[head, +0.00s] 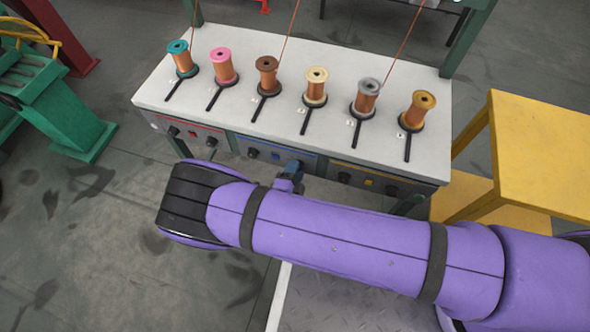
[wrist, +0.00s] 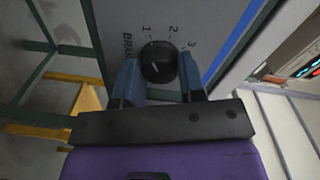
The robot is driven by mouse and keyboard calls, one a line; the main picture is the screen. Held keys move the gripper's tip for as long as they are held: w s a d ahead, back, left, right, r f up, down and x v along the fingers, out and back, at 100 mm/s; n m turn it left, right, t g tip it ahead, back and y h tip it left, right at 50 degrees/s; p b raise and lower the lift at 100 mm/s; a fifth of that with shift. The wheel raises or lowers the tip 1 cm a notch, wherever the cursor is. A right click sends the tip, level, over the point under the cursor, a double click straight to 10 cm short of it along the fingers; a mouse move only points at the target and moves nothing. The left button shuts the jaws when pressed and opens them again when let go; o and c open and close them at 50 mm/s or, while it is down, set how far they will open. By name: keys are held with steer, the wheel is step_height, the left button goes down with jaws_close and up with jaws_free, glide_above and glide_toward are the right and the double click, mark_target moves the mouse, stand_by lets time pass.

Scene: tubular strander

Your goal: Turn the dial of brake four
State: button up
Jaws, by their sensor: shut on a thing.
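In the wrist view a round black dial (wrist: 158,60) sits on a grey panel, with the marks 1, 2 and 3 around its upper side. The label beside it starts with "BRA"; the rest, with any number, is hidden. A short pale mark shows on the dial's face, but I cannot tell which number it points at. My gripper (wrist: 160,68) is shut on the dial, one blue finger on each side. In the head view my gripper (head: 291,172) is at the right end of the blue-edged front panel (head: 262,145), partly behind my purple arm; the dial is hidden there.
The grey bench (head: 225,115) carries several copper spools with coloured caps and black levers. Other dials sit on the red-edged panel (head: 190,132) and the yellow-edged panel (head: 368,183). A yellow table (head: 545,150) stands right, a green machine (head: 70,115) left. Floor is clear at lower left.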

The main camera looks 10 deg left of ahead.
steer(key=o, duration=0.9)
steer(key=shift+s, duration=0.1)
steer(key=s, duration=0.7)
steer(key=s+a, duration=0.1)
steer(key=s, duration=0.2)
steer(key=shift+s+r, duration=0.2)
steer(key=shift+s, duration=0.15)
